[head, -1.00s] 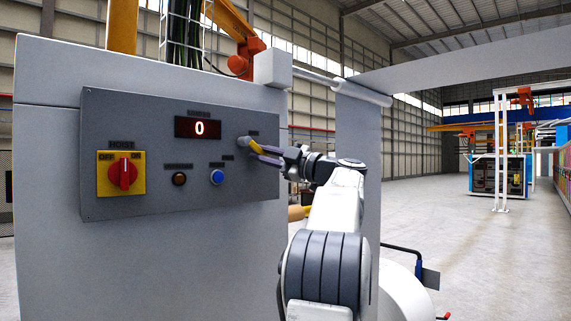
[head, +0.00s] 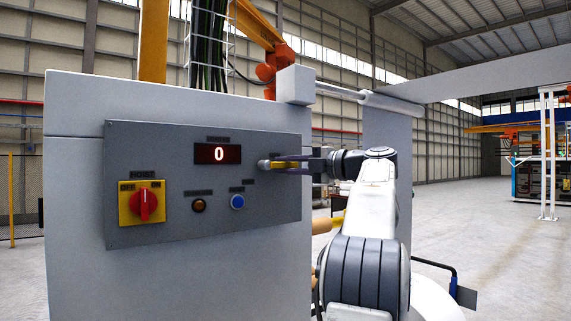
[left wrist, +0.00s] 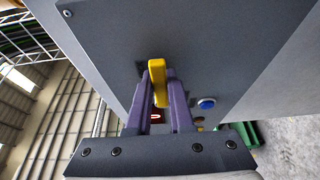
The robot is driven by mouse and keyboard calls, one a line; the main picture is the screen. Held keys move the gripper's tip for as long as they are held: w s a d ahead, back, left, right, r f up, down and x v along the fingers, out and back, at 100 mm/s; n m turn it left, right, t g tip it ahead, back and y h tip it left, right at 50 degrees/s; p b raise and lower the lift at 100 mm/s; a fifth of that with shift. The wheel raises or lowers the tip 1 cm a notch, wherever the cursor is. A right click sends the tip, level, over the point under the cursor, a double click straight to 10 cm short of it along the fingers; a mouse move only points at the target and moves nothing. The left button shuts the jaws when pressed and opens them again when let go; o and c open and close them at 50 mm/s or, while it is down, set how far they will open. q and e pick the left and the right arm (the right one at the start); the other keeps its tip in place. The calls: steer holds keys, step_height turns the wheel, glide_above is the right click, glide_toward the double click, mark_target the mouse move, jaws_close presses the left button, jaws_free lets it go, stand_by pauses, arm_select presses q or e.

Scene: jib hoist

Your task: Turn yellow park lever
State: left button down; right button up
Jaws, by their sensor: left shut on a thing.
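The yellow park lever (head: 284,165) sticks out from a round grey hub on the right side of the grey control panel (head: 150,232). It lies about level in the head view. My left gripper (head: 298,163) comes from the right and is shut on the lever. In the left wrist view, the yellow lever (left wrist: 157,77) sits between the two purple fingers (left wrist: 159,100) of my gripper, with its tip showing past them. The fingers partly hide the lever's sides. My right gripper is not in view.
The panel also holds a red display (head: 218,154) reading 0, a red rotary switch (head: 143,205) on a yellow plate, a dark amber lamp (head: 199,205) and a blue button (head: 237,202). The cabinet's white upright (head: 387,135) stands behind my arm. Open floor (head: 500,255) lies to the right.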

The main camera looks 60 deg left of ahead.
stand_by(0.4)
arm_select(q)
steer(key=c, duration=0.8)
jaws_free()
steer(key=b+v, duration=0.2)
steer(key=v, duration=0.8)
steer(key=shift+d, duration=0.2)
steer(key=shift+w, duration=0.1)
